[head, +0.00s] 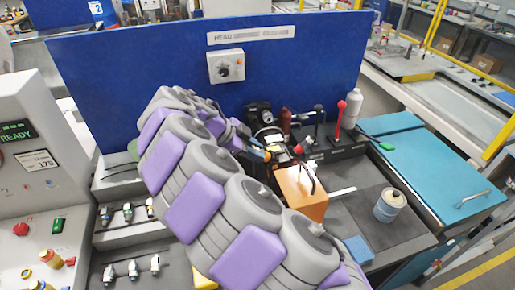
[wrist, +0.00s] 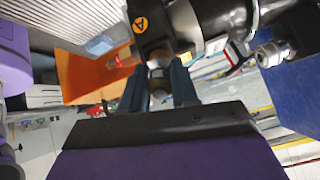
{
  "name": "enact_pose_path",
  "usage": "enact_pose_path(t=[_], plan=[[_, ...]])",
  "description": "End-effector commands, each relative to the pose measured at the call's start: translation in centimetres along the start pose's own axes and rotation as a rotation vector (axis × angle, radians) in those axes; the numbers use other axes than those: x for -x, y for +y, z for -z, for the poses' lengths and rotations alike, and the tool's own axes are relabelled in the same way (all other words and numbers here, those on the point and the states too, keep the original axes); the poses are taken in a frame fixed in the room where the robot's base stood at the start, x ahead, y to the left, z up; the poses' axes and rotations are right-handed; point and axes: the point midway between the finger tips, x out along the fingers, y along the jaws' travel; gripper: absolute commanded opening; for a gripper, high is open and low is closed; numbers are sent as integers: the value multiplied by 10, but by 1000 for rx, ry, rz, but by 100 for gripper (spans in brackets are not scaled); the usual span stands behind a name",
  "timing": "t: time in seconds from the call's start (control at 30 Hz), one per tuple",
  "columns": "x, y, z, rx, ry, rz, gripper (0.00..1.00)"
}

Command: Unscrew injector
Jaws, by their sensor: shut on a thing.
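In the wrist view, my gripper (wrist: 158,88) has its two dark blue fingers on either side of a small metallic cylinder, which looks like the injector (wrist: 158,82). It is shut on it. The injector's upper end meets a black fixture (wrist: 152,38) with an orange round "A" label. Whether its thread is engaged is hidden. In the head view, my gripper (head: 268,152) is at the black apparatus in front of the blue panel, left of and behind the orange block. My arm covers much of the bench, and the injector cannot be made out there.
An orange block (head: 300,192) stands close to my gripper; it also shows in the wrist view (wrist: 85,75). Several injector-like parts (head: 130,268) stand in racks at the left. A can (head: 389,206), a red-topped tool (head: 341,110) and a white bottle (head: 352,104) stand at the right.

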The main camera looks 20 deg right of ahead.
Motion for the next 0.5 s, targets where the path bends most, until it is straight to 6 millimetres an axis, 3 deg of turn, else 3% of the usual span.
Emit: enact_pose_path(t=[0.5], plan=[[1, 0, 0, 263, -1, 0, 0]])
